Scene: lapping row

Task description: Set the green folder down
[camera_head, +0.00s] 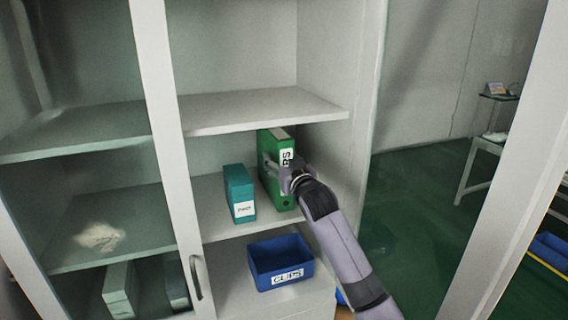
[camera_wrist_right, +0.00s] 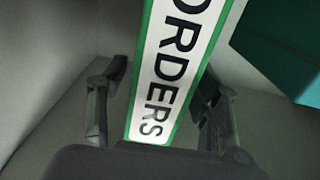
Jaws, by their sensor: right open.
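The green folder (camera_head: 275,186) stands upright on the middle shelf (camera_head: 222,229) of the cabinet, right of a teal folder. Its white label reading "ORDERS" (camera_wrist_right: 170,70) fills the middle of the right wrist view. My right gripper (camera_head: 276,168) is at the folder's front, partly hidden by its own wrist. In the right wrist view the two fingers (camera_wrist_right: 160,100) stand apart on either side of the folder's spine, with a visible gap on the left side. Whether the right finger touches the folder is unclear. My left gripper is out of view.
The teal folder (camera_head: 239,194) stands close on the left. A blue bin labelled "CLIPS" (camera_head: 281,262) sits on the level below. An upper shelf (camera_head: 262,109) overhangs the folders, and the cabinet's side wall (camera_head: 340,160) is to the right. A glass door with a handle (camera_head: 196,277) is at left.

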